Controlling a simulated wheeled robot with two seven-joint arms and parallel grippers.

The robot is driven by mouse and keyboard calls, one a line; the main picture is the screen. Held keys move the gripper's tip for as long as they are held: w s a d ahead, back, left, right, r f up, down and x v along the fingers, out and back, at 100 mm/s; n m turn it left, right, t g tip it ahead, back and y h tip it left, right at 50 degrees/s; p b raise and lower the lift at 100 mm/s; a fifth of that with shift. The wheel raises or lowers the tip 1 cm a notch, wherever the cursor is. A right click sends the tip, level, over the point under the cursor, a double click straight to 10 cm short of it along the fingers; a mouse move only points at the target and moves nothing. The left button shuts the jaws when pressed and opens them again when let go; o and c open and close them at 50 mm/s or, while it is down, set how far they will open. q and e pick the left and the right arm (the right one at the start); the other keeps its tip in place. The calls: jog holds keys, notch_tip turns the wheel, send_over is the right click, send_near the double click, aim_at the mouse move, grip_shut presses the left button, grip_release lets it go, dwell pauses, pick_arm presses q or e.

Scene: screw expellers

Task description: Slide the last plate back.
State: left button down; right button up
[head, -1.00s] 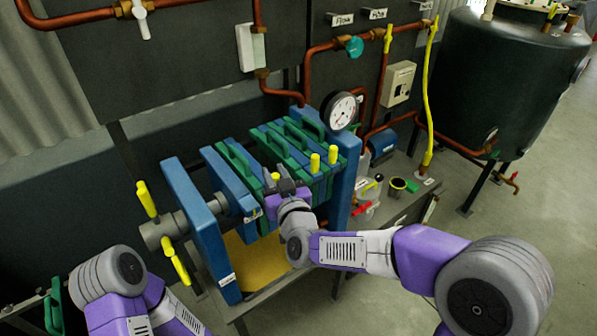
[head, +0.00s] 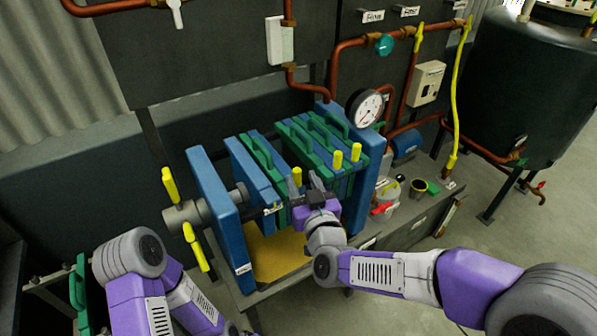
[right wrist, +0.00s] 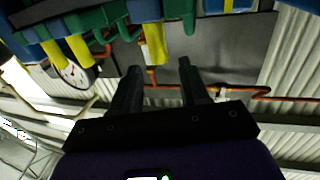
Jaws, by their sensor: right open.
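The press holds upright blue and green plates with green top handles and yellow side grips. One plate (head: 262,153) stands at the left beside the blue pressure plate (head: 250,172). A tight pack of plates (head: 318,148) stands at the right. My right gripper (head: 305,183) is open at the front of the press, close to the leftmost yellow grip (head: 297,175). In the right wrist view a yellow grip (right wrist: 155,45) shows beyond the open fingertips (right wrist: 158,70), with nothing held. My left arm shows at lower left; its gripper is not visible.
A blue end frame (head: 212,215) and grey screw with yellow handles (head: 185,215) bound the press at left. A gauge (head: 366,109) tops the right end. A yellow tray (head: 278,258) lies below. Small containers (head: 388,190) stand at right.

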jog(key=v, duration=0.3)
dwell(0.5)
jog(key=s+d+f+m+g+h+p, duration=0.15)
jog(key=f+g, duration=0.25)
jog(key=f, duration=0.9)
jog(key=d+f+g, duration=0.2)
jog(key=f+g, duration=0.2)
jog(key=f, duration=0.8)
jog(key=s+d+f+m+g+y, duration=0.1)
jog(key=s+f+m+g, duration=0.3)
jog(key=s+f, duration=1.4)
jog(key=d+g+p, duration=0.1)
jog(key=g, duration=0.3)
jog(key=shift+d+f+g, duration=0.25)
jog(key=shift+g, duration=0.15)
jog(key=shift+s, duration=0.15)
